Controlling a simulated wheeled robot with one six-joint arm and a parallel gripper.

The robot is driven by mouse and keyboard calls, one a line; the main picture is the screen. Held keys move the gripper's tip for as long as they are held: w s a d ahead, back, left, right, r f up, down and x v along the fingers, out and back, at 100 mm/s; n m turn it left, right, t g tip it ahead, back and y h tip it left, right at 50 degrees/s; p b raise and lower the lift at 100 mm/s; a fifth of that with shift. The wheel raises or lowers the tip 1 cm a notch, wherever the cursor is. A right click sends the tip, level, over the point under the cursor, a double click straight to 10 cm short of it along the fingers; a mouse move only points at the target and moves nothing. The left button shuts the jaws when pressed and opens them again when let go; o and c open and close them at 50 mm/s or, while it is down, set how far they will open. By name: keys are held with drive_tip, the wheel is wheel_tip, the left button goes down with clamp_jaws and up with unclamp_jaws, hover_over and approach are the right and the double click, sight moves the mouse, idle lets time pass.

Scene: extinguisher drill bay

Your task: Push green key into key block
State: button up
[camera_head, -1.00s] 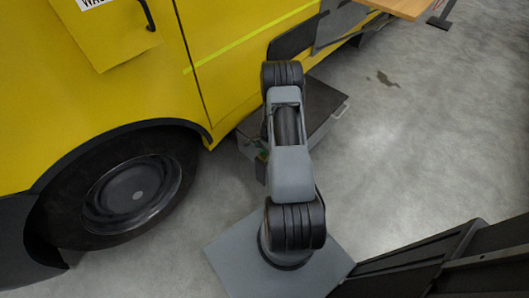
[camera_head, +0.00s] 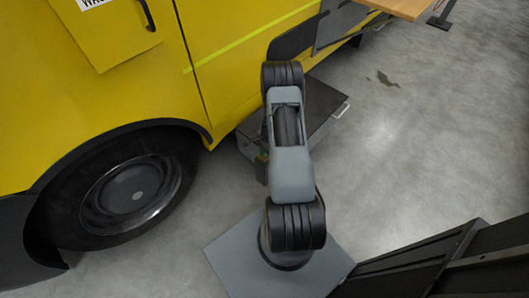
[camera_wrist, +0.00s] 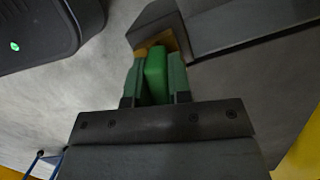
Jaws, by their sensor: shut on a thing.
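The green key (camera_wrist: 155,78) is a bright green bar in the wrist view. My gripper (camera_wrist: 156,66) is shut on it, with a darker green finger on each side. Just beyond its far end is a dark grey block with a yellow-orange face (camera_wrist: 168,40), which looks like the key block (camera_wrist: 155,17). The key's far end overlaps this face in the picture; I cannot tell whether it touches or enters the block. In the head view my arm hides the gripper, and only small green and dark bits show at its left side.
A yellow truck (camera_head: 100,85) with a large black wheel (camera_head: 130,195) stands at the left. A low dark step or platform (camera_head: 318,105) lies beyond my arm, beside the truck. A wooden tabletop (camera_head: 405,8) is at the top right.

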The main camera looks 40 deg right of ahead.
sight(262, 150)
clamp_jaws()
drive_tip(key=shift+r, duration=0.2)
drive_tip(key=shift+r+p, duration=1.1)
drive_tip(key=shift+r, duration=0.2)
drive_tip(key=shift+r, duration=0.1)
drive_tip(key=shift+r+p, duration=1.4)
drive_tip(key=shift+r, duration=0.5)
